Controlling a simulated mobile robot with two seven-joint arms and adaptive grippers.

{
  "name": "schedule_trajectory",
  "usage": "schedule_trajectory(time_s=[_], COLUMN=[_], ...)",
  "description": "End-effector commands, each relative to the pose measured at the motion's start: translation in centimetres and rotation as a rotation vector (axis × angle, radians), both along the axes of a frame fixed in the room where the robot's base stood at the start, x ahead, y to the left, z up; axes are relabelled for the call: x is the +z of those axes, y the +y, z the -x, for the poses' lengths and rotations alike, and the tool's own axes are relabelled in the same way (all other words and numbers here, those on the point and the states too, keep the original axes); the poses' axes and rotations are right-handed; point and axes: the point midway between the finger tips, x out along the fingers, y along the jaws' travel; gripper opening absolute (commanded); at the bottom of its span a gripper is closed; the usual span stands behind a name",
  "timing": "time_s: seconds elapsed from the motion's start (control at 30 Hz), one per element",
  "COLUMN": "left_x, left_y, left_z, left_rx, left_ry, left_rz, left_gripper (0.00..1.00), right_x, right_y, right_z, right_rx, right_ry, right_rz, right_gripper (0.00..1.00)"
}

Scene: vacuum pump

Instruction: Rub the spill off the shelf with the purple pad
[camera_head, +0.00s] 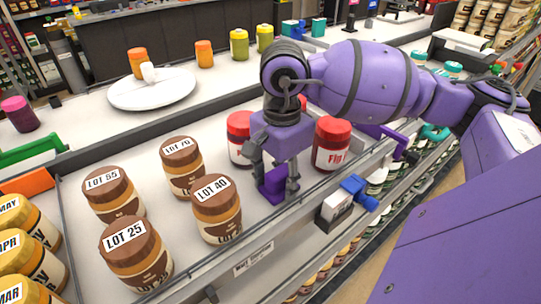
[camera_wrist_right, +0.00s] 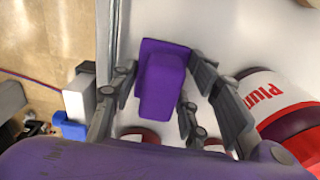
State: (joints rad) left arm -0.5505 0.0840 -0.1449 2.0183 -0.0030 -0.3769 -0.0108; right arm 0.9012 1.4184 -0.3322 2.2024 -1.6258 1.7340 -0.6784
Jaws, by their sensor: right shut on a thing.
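The purple pad (camera_head: 272,194) is a block with a raised grip on a flat base. My right gripper (camera_head: 275,176) is shut on it, low over the white shelf (camera_head: 262,222) near its front rail. In the right wrist view, the pad (camera_wrist_right: 163,80) sits between the fingers, with its flat face by the white surface. I cannot tell whether it touches the shelf. I cannot make out a spill in either view; the pad and gripper hide part of the shelf. My left gripper is not in view.
Red-lidded jars stand close on both sides of my right gripper, one at left (camera_head: 239,138) and one at right (camera_head: 331,145). Several brown-lidded jars, including LOT 40 (camera_head: 216,211), stand left. A white and blue item (camera_head: 347,203) is at the front rail.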

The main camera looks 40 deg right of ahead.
Motion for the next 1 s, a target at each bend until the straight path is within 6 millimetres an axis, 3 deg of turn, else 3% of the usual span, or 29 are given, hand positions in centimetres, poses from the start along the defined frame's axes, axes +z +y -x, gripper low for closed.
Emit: schedule_trajectory(time_s=[0.07, 0.17, 0.7, 1.0], left_x=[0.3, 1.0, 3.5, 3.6], left_y=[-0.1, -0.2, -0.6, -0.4], left_z=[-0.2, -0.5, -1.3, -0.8], left_rx=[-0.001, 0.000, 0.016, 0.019], left_ry=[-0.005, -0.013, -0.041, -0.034], left_rz=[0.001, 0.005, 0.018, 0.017], left_gripper=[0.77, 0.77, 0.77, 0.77], right_x=[0.5, 2.8, 7.5, 8.4], right_y=[0.0, -0.1, -0.6, -0.7], right_z=[0.1, 0.1, 1.0, 1.3], right_rx=[-0.003, -0.004, -0.016, -0.020], right_ry=[0.000, -0.009, -0.004, 0.000], right_rz=[-0.001, 0.000, 0.001, 0.000], right_gripper=[0.18, 0.18, 0.18, 0.18])
